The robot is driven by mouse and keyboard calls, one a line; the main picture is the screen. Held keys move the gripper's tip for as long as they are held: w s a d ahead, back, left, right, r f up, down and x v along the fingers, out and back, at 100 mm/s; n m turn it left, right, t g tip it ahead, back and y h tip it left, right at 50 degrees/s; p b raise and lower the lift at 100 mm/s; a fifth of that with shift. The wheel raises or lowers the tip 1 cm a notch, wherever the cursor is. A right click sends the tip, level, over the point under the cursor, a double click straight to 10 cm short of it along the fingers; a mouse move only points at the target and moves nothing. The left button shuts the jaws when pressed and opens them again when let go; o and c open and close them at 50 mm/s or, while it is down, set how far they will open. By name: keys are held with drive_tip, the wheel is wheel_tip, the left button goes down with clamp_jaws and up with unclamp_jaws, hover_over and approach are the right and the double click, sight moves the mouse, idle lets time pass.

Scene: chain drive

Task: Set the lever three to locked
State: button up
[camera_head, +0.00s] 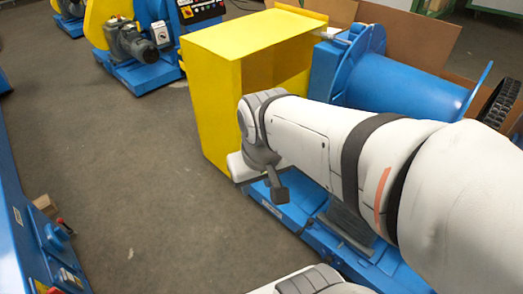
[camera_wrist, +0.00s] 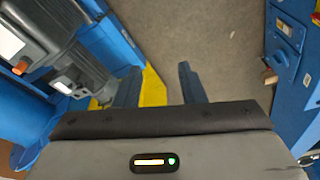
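My gripper (camera_wrist: 158,84) shows in the wrist view with its two dark blue fingers apart and nothing between them. In the head view my arm reaches to the left in front of the yellow housing, and the fingers cannot be made out clearly. A small lever with a red tip (camera_head: 60,222) stands on the blue machine (camera_head: 28,240) at the lower left, well away from my arm. Another small red handle (camera_head: 52,290) is at the bottom edge. I cannot tell which lever is number three or how it is set.
A yellow housing (camera_head: 212,110) and a blue drum (camera_head: 400,88) stand close behind my arm. A grey motor unit (camera_wrist: 40,35) with an orange knob is left in the wrist view. Grey floor (camera_head: 130,190) lies clear between the machines. A small brown block (camera_head: 44,204) is beside the left machine.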

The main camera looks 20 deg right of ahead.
sight(299, 233)
drive_tip(key=shift+o, duration=0.4)
